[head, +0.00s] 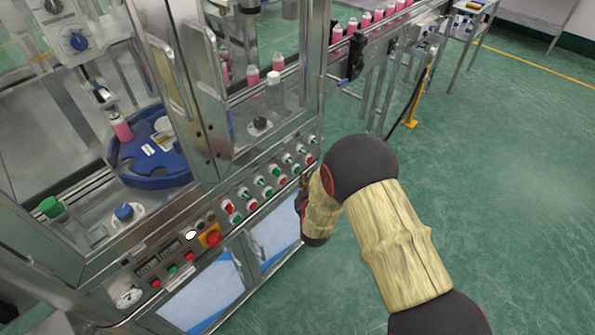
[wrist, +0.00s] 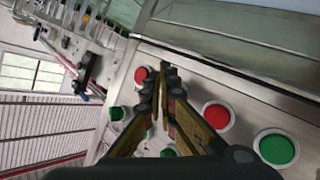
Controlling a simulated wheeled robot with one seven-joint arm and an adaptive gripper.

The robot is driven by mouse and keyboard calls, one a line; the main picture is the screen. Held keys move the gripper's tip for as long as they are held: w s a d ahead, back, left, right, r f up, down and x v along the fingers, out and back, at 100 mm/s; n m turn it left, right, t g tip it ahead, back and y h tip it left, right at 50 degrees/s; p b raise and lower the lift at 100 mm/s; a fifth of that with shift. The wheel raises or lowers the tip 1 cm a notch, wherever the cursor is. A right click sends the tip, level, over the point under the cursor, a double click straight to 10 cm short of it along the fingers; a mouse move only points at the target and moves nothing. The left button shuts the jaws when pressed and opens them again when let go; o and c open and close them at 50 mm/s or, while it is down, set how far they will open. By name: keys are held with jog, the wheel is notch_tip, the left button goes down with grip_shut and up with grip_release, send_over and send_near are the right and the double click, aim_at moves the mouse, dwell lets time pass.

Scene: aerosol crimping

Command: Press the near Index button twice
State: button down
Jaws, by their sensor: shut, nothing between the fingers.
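The machine's front panel (head: 240,215) carries rows of red and green buttons. No label is readable, so I cannot tell which button is the near Index one. My gripper (head: 301,184) is at the right part of this panel, partly hidden behind my own arm. In the wrist view my gripper (wrist: 164,74) is shut and empty, its tips pointing at the panel. A red button (wrist: 141,75) shows just left of the tips; I cannot tell whether they touch anything. A red button (wrist: 217,115) and a green button (wrist: 276,149) are right of the fingers. A green button (wrist: 117,113) is lower left.
A red emergency stop (head: 213,238) on a yellow plate sits on the panel's left part. Metal door frames (head: 205,85) rise above the panel. Pink bottles (head: 378,14) line a conveyor behind. The green floor (head: 500,150) at the right is clear.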

jog(key=shift+w+a, duration=0.1)
jog(key=shift+a, duration=0.1)
jog(key=shift+w+a, duration=0.15)
jog(key=shift+w+a+b, duration=0.25)
jog(key=shift+a+b, duration=0.05)
jog(key=shift+b, duration=0.05)
dwell(0.8)
dwell(0.3)
jog(key=shift+s+d, duration=0.5)
jog(key=shift+d, duration=0.1)
jog(key=shift+s+d, duration=0.8)
jog(key=shift+d, duration=0.2)
jog(key=shift+s+d, duration=0.8)
jog(key=shift+d, duration=0.2)
